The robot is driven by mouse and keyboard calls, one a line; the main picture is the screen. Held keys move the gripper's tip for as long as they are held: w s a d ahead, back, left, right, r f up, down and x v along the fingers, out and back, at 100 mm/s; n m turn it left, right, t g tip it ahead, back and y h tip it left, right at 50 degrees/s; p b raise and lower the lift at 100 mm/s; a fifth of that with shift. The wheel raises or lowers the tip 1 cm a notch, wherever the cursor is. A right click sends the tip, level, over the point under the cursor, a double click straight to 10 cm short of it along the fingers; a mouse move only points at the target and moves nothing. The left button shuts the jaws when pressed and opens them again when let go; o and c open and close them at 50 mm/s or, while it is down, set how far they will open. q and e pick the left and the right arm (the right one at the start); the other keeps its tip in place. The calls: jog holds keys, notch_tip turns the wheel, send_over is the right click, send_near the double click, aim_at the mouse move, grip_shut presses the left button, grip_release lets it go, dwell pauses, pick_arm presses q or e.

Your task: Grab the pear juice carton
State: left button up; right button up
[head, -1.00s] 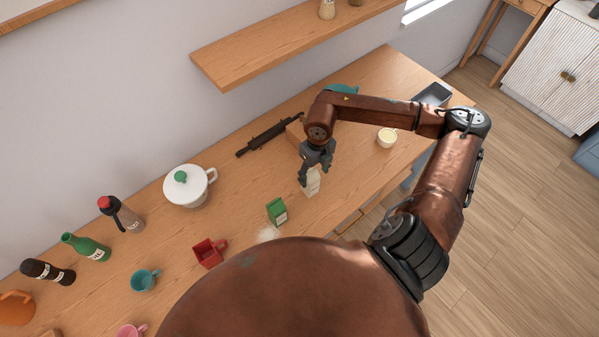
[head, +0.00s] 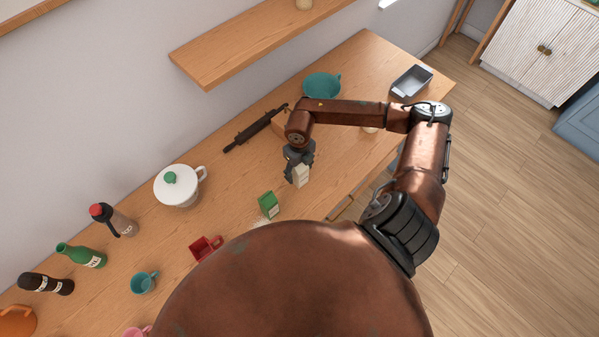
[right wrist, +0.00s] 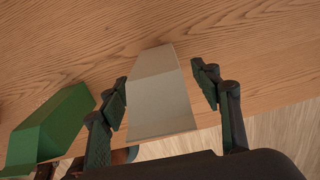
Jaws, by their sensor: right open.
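A pale cream carton (head: 302,177) stands on the wooden counter, and a green carton (head: 268,205) stands to its left, nearer to me. No label on either is readable, so I cannot tell by print which is pear juice. My right gripper (head: 298,170) is open, low over the cream carton. In the right wrist view the cream carton (right wrist: 160,95) sits between the two parted fingers, with a gap to the finger on the right and a narrower one on the left. The green carton (right wrist: 50,130) lies outside the left finger. My left gripper is out of view.
A shelf (head: 250,45) overhangs the counter's back.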

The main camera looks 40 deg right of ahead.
jog(key=shift+c, duration=0.7)
jog(key=c, duration=1.4)
